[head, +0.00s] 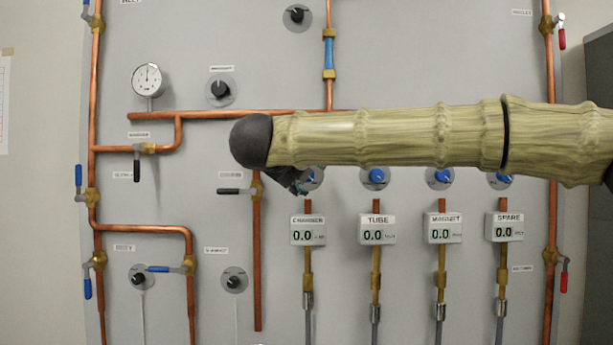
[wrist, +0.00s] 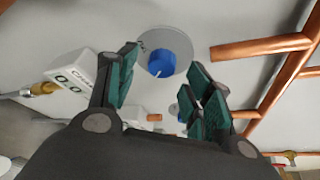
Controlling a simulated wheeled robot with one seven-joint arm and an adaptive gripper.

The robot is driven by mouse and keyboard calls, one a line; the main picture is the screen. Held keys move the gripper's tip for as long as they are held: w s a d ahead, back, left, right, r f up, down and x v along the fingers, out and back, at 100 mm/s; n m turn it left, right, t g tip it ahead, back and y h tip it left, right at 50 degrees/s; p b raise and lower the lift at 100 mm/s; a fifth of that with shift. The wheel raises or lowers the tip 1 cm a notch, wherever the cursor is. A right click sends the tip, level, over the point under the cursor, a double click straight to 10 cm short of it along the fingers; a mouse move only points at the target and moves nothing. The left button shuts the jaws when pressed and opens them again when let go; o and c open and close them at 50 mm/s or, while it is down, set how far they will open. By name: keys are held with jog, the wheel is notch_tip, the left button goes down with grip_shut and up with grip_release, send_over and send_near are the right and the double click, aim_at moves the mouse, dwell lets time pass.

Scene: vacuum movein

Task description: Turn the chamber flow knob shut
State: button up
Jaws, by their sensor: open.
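The chamber flow knob (wrist: 170,66) is blue with a white pointer line and sits on a round grey plate. In the wrist view it lies ahead of and between the fingers of my gripper (wrist: 160,88), which is open and empty. In the head view the knob (head: 314,176) shows only in part, behind my gripper (head: 294,184) and under my arm. The chamber display (head: 308,231) below it reads 0.0. The display's edge also shows at the left of the wrist view (wrist: 72,80). I cannot tell whether a finger touches the knob.
Blue knobs for tube (head: 376,178), magnet (head: 440,177) and spare stand in a row to the right. A copper pipe (head: 257,265) with a black-handled valve (head: 236,191) runs down just left. A horizontal copper pipe (head: 215,114) crosses above.

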jog(key=v, duration=1)
jog(key=shift+s, duration=0.35)
jog(key=shift+a, duration=0.1)
